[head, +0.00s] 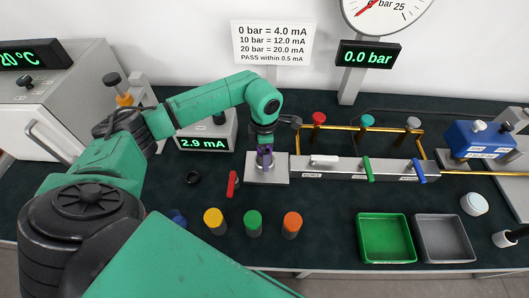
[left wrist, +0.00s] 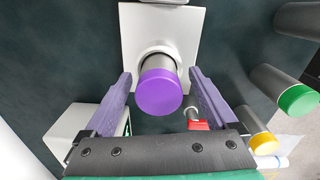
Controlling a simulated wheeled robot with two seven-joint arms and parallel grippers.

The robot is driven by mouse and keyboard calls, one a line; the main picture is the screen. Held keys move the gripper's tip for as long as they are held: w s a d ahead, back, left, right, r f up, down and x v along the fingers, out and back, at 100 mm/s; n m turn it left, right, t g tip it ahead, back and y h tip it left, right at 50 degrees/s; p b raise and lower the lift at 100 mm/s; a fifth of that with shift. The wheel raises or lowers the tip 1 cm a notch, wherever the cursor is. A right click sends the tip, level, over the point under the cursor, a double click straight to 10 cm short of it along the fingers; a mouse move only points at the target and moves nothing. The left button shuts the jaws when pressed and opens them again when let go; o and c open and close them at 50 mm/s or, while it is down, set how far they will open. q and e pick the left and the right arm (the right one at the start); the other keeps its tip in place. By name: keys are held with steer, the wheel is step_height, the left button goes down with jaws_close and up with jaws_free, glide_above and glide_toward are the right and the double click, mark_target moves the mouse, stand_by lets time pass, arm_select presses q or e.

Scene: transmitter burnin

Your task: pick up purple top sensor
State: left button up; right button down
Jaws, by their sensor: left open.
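The purple top sensor (left wrist: 158,91) stands upright in the round socket of a light square plate (left wrist: 185,20). My left gripper (left wrist: 160,85) is open, with one purple finger on each side of the sensor and visible gaps between. In the head view my left gripper (head: 265,155) points down over the light plate (head: 280,178) and mostly hides the sensor. My right gripper does not show in either view.
Sensors with yellow (head: 213,219), green (head: 253,222) and orange (head: 292,222) tops stand in front. A red-handled item (head: 232,184) lies left of the plate. A valve manifold (head: 365,168) adjoins on the right. Green (head: 363,255) and grey (head: 470,255) trays sit front right.

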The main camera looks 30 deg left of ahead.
arm_select(q)
steer(key=shift+w+f, duration=0.1)
steer(key=c, duration=0.5)
jaws_close()
